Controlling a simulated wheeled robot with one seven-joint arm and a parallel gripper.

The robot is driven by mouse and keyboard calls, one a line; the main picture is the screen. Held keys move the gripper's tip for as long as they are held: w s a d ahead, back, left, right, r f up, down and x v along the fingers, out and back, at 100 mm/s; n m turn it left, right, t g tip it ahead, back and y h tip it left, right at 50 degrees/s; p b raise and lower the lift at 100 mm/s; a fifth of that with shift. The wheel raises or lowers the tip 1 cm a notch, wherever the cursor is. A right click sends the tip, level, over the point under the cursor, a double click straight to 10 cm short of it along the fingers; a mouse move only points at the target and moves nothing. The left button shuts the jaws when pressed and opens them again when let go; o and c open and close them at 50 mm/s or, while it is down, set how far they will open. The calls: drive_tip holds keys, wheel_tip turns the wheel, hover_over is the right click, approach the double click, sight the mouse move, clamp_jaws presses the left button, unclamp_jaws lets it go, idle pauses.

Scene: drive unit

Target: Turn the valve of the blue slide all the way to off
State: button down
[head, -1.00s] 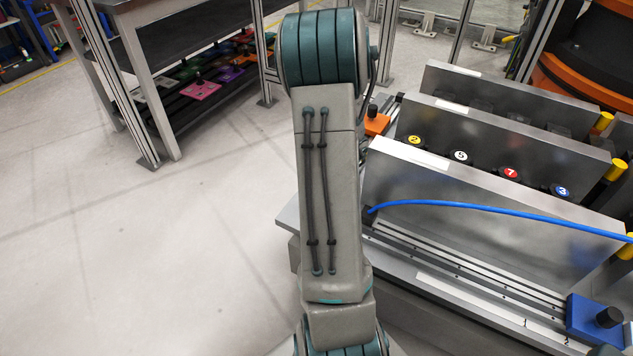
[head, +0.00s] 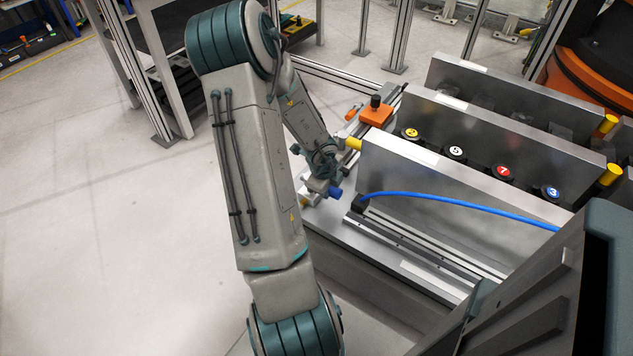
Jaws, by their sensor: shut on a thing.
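My gripper (head: 321,181) is at the left end of the machine bench, below my wrist. It appears shut on the small valve with a blue part (head: 336,192). The fingers are small and partly hidden by the wrist, so the exact grip and the valve's angle cannot be read. The blue slide block itself does not show; a dark part of my own body covers the lower right. A blue hose (head: 455,204) runs from a black fitting (head: 358,204) on the near rail toward the right.
An orange slide (head: 376,113) with a black knob sits on a rail behind the gripper. Upright metal plates (head: 455,178) stand to the right, with numbered round caps between them. A yellow cylinder (head: 353,143) is close to my wrist. Open floor lies left.

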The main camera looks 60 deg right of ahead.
drive_tip(key=shift+a, duration=0.15)
idle(0.3)
drive_tip(key=c, duration=1.1)
unclamp_jaws()
drive_tip(key=p+v, duration=0.8)
drive_tip(key=v, duration=0.5)
drive_tip(key=shift+r, duration=0.35)
